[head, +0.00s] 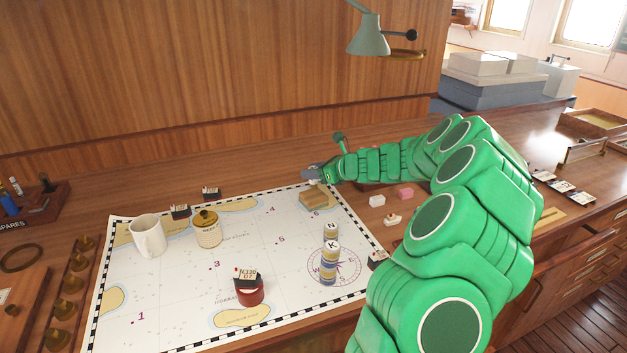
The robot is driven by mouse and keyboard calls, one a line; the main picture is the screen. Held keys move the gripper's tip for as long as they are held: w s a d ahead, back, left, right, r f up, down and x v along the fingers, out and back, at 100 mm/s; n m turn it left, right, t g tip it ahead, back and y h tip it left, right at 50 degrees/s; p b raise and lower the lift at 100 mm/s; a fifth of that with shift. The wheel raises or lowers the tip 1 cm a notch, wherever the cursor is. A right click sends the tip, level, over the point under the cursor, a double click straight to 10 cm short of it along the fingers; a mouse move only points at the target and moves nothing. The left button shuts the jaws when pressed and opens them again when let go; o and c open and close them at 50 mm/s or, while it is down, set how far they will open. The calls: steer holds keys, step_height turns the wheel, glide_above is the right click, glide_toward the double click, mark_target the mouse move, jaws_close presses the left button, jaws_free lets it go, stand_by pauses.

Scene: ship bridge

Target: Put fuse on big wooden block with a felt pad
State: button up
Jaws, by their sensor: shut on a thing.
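The wooden block (313,198) lies on the chart near its far right edge. It is light brown, and I cannot make out a felt pad on it. My gripper (309,174) is at the end of the outstretched green arm, just above and behind the block. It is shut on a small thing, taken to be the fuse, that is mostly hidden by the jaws. A tiny pale bit shows below the fingers, near the block's top. I cannot tell whether it touches the block.
White and pink small blocks (405,194) lie right of the chart. A lamp (368,36) hangs above.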

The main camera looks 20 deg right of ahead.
steer(key=shift+f, duration=1.5)
steer(key=shift+f, duration=0.1)
steer(key=o, duration=1)
steer(key=shift+o, duration=0.2)
steer(key=shift+s+d+r, duration=0.1)
steer(key=shift+d+r, duration=0.05)
steer(key=shift+r, duration=0.05)
steer(key=v, duration=1.1)
steer(key=shift+s, duration=0.25)
